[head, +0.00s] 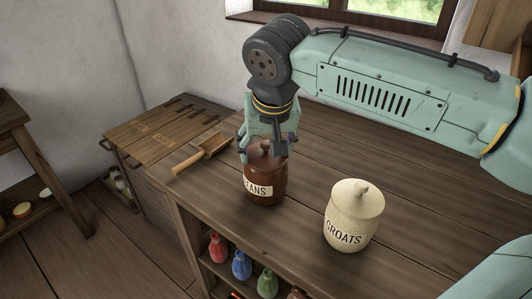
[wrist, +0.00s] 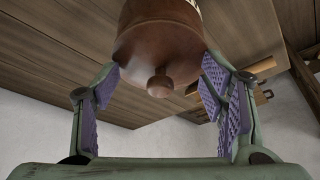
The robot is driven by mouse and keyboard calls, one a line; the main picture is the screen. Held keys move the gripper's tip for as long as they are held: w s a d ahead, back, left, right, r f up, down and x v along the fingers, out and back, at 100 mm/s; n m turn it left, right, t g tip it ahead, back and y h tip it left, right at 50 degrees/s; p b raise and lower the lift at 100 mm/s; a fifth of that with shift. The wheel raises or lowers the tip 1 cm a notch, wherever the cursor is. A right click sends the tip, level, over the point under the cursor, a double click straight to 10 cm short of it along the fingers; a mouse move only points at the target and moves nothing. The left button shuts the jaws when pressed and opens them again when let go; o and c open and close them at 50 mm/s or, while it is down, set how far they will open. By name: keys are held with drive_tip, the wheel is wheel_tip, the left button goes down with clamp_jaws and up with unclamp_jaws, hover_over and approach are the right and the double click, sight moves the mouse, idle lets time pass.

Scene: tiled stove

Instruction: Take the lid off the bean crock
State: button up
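The bean crock (head: 265,187) is a brown jar with a pale label, standing upright on the wooden counter. Its lid (wrist: 158,48) is on, reddish brown with a round knob (wrist: 160,84). In the head view my gripper (head: 264,148) is right above the crock, pointing down, and partly hides the lid. In the wrist view my gripper (wrist: 160,76) is open, with one purple-padded finger on each side of the lid and knob. Gaps show between the pads and the knob. I cannot tell whether the fingertips touch the lid's rim.
A cream crock marked GROATS (head: 352,217) stands to the right, its lid on. A wooden scoop (head: 204,152) lies to the left on the counter. Colored bottles, one blue (head: 242,265), stand on a shelf below the front edge. The counter behind is mostly clear.

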drive_tip(key=shift+s, duration=0.1)
drive_tip(key=c, duration=0.8)
drive_tip(key=shift+c, duration=0.2)
